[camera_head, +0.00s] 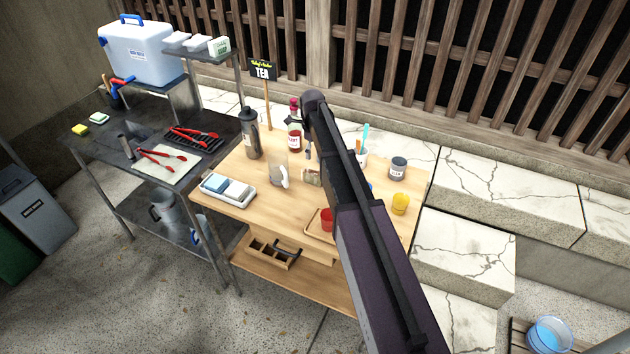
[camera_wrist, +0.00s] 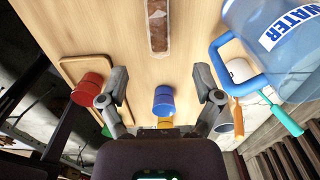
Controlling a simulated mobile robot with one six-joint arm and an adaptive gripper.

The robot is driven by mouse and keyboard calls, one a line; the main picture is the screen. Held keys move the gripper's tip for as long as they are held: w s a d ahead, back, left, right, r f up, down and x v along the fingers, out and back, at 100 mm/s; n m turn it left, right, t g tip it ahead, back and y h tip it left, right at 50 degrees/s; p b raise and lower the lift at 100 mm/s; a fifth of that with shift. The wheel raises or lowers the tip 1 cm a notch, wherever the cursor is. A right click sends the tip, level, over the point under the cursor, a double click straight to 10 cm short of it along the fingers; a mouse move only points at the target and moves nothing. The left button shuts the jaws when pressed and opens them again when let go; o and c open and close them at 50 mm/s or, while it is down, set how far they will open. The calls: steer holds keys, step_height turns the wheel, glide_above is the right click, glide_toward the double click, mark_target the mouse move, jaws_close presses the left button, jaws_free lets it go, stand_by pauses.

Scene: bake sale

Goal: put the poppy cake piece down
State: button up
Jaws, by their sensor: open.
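My gripper (camera_wrist: 162,97) is open, with nothing between its fingertips. In the wrist view a narrow brown, mottled strip (camera_wrist: 158,28) lies on the wooden table (camera_wrist: 200,40), ahead of and apart from the fingers. It may be the poppy cake piece, but I cannot tell for sure. A small brownish item (camera_head: 311,177) at the table's middle in the head view may be the same thing.
A blue cup (camera_wrist: 163,100) stands beyond the fingers. A red cup (camera_wrist: 87,89) is on a wooden tray (camera_wrist: 68,68) at left. A WATER container (camera_wrist: 262,62) with a blue handle stands close at right. The head view shows a tray of cloths (camera_head: 228,190) and a yellow cup (camera_head: 400,203).

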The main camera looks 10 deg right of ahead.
mark_target(314, 172)
steer(key=shift+f+b, duration=3)
steer(key=shift+f, duration=0.35)
steer(key=shift+f, duration=0.1)
steer(key=shift+s+d+f+b, duration=0.1)
steer(key=shift+f+b, duration=1.15)
steer(key=shift+b, duration=0.05)
steer(key=shift+s+f+b, duration=0.1)
steer(key=shift+f+b, duration=1.15)
steer(key=shift+b, duration=0.05)
steer(key=c, duration=0.8)
